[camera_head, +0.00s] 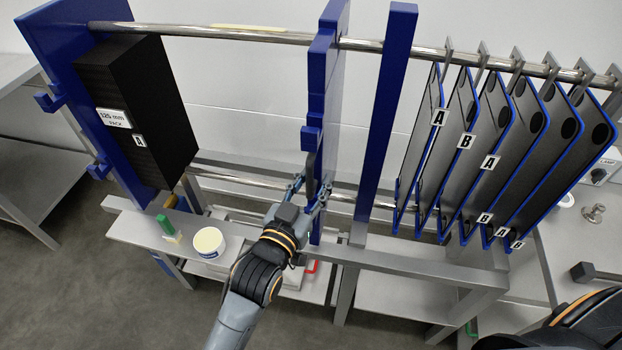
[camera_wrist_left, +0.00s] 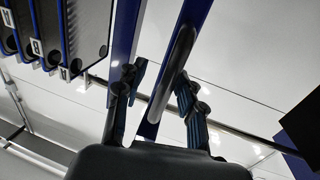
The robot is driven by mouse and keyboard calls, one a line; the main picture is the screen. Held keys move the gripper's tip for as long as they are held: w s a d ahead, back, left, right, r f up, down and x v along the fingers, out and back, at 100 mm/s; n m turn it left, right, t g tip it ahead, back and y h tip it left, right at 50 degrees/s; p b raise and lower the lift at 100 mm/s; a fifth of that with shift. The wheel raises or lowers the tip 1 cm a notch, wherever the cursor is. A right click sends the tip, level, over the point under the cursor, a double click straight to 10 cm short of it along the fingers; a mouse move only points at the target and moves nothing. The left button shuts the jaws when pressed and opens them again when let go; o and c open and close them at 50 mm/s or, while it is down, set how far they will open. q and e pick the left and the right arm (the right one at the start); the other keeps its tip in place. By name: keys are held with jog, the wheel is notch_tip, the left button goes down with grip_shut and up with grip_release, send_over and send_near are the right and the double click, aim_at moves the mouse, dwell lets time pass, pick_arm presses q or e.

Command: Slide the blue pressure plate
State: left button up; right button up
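The blue pressure plate (camera_head: 325,90) hangs upright on the upper rail, left of a blue post (camera_head: 387,110). It also shows in the left wrist view (camera_wrist_left: 193,14), with a grey handle bar (camera_wrist_left: 172,75) along it. My left gripper (camera_head: 309,190) is at the plate's lower part. In the left wrist view, its two fingers (camera_wrist_left: 158,95) stand apart on either side of the handle bar, with gaps visible, so it is open. Whether a finger touches the bar is unclear.
A black plate stack (camera_head: 150,110) stands against the blue end plate (camera_head: 62,60) at left. The upper rail (camera_head: 230,33) is clear between stack and pressure plate. Several blue-edged plates (camera_head: 500,150) hang at right. A white tub (camera_head: 208,243) and green-handled brush (camera_head: 167,226) are on the front ledge.

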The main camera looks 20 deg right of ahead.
pick_arm(q)
jog(key=shift+r, duration=0.1)
jog(key=shift+s+a, duration=0.1)
jog(key=shift+a, duration=0.2)
jog(key=v, duration=1.1)
jog(key=shift+s, duration=0.3)
pick_arm(e)
jog(key=shift+a, duration=0.2)
